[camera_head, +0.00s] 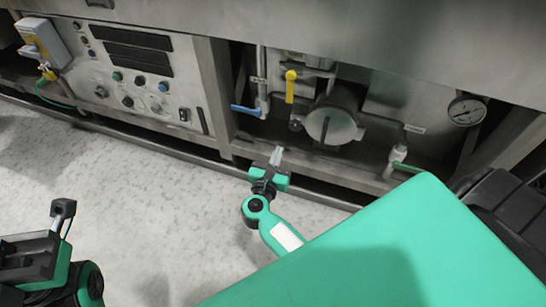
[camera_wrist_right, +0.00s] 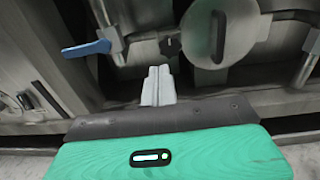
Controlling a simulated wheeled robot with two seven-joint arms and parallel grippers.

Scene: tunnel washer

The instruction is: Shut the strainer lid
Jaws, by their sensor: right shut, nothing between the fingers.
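The strainer lid (camera_head: 331,124) is a round grey metal disc with an upright bar across its face, low in the machine's recess. It also shows at the top of the right wrist view (camera_wrist_right: 238,47), cut by the frame edge. I cannot tell whether it stands slightly ajar. My right gripper (camera_head: 277,155) is shut and empty, in front of the recess, below and left of the lid and apart from it. Its fingertips (camera_wrist_right: 158,73) are together in the wrist view.
A blue lever (camera_head: 245,110) on a pipe and a yellow lever (camera_head: 290,86) are left of the lid. A green-handled valve (camera_head: 400,162) and a gauge (camera_head: 467,110) are to its right. A control panel (camera_head: 135,75) is further left. The floor (camera_head: 150,190) in front is clear.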

